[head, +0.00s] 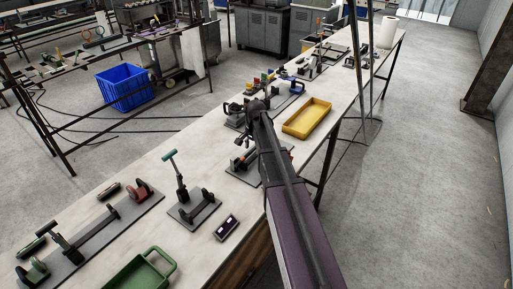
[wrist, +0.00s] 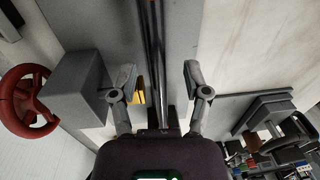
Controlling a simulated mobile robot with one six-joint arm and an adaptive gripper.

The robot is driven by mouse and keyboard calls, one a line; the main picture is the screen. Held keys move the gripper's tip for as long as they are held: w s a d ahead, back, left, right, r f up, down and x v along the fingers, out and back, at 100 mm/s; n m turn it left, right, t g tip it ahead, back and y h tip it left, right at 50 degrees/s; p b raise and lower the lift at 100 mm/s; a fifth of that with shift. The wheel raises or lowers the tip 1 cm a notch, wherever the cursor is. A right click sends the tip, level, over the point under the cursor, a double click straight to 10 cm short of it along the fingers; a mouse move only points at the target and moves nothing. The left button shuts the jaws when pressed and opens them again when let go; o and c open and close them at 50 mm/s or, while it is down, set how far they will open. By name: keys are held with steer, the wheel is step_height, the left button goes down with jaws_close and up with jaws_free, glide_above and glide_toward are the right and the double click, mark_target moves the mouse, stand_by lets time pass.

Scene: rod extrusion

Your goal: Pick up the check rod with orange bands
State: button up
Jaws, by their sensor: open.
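My gripper (wrist: 158,82) is open in the wrist view, with one finger on each side of a long shiny dark rod (wrist: 154,40). The rod runs up the picture between the fingers, and I see no clear gap or contact on its lower part. A small orange-yellow patch (wrist: 140,88) shows beside the left finger. I cannot tell whether it is a band on a rod or something behind. In the head view my arm reaches over the middle of the bench, and its wrist hides part of the fixtures there. A small fixture with an orange-brown part (head: 241,160) sits just below the wrist.
In the wrist view a grey block (wrist: 75,85) with a red handwheel (wrist: 28,100) is close on the left. In the head view a yellow tray (head: 307,118) lies right of my arm, and a green tray (head: 140,274) is in front. Fixtures crowd the long bench (head: 115,165).

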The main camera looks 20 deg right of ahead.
jaws_close()
steer(key=shift+r, duration=0.15)
step_height(320, 180, up, 10)
steer(key=p, duration=1)
steer(key=shift+f, duration=0.2)
stand_by(0.7)
steer(key=b, duration=0.5)
glide_above(253, 149)
step_height(253, 149, down, 5)
steer(key=shift+f, duration=0.15)
steer(key=shift+a, duration=0.15)
